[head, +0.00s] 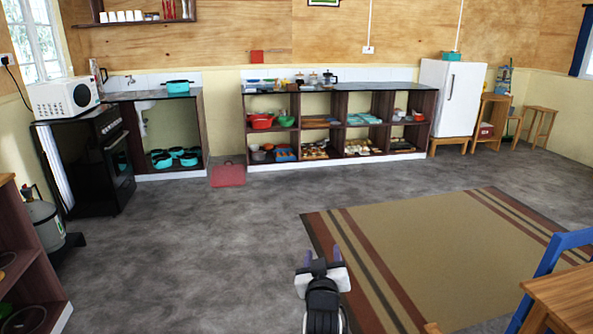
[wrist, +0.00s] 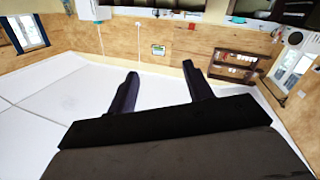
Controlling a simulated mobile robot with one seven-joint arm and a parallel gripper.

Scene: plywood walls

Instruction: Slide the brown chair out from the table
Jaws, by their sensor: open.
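A wooden table (head: 568,298) shows only in part at the lower right of the head view. A blue chair (head: 550,265) stands against its far side. A small piece of brown wood (head: 432,328) shows at the bottom edge, left of the table; I cannot tell whether it belongs to the brown chair. No brown chair is clearly seen at the table. My gripper (head: 322,256) is open and empty at the bottom middle, in front of the rug and left of the table. In the wrist view its two dark fingers (wrist: 160,87) are spread with nothing between them.
A striped rug (head: 440,250) covers the floor at right. Grey floor (head: 200,260) is clear at left and middle. A black stove (head: 100,165), a gas bottle (head: 45,222), open shelves (head: 340,88) and a white fridge (head: 452,95) line the walls.

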